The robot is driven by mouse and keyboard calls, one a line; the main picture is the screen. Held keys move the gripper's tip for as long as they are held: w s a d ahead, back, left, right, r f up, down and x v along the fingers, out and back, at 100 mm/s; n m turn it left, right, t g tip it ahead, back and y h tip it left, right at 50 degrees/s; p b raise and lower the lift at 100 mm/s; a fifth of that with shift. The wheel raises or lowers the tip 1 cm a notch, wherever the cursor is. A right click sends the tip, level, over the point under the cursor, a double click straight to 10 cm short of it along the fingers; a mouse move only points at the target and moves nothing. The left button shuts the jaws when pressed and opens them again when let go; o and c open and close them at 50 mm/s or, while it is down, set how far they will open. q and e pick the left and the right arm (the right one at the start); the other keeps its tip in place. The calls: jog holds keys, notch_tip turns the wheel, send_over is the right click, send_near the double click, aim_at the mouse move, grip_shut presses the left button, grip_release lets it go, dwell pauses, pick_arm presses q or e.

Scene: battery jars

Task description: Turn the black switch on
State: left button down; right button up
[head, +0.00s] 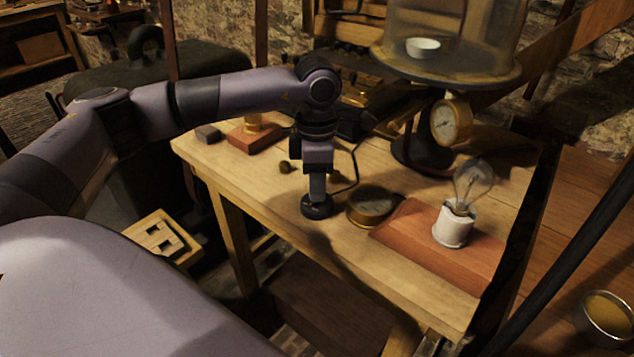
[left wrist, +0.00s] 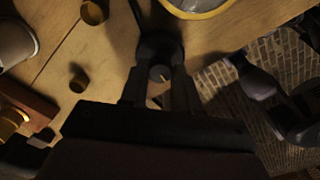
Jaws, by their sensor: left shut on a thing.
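The black switch (head: 317,209) is a round dark base on the front left part of the wooden table, close to its edge. My left gripper (head: 317,192) points straight down onto it and is shut on its knob. In the left wrist view, the knob (left wrist: 160,73) sits between my two finger ends, with the dark round switch base (left wrist: 161,46) behind it. The fingers hide part of the switch, and I cannot tell which way it is set. The glass bulb (head: 471,186) on its white socket looks unlit. My right gripper is not in view.
A brass gauge (head: 371,206) lies just right of the switch. The bulb's reddish wooden board (head: 417,229) is beyond it. A bell jar stand (head: 447,77) with a dial is at the back. A thin dark cable (head: 354,170) runs behind my gripper.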

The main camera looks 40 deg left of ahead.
pick_arm(q)
jog(key=m, duration=0.4)
jog(key=shift+m+b, duration=0.3)
jog(key=shift+b, duration=0.1)
jog(key=shift+m+b, duration=0.35)
jog(key=shift+m, duration=1.55)
jog(key=c, duration=0.8)
grip_release()
jog(key=shift+r, duration=3.6)
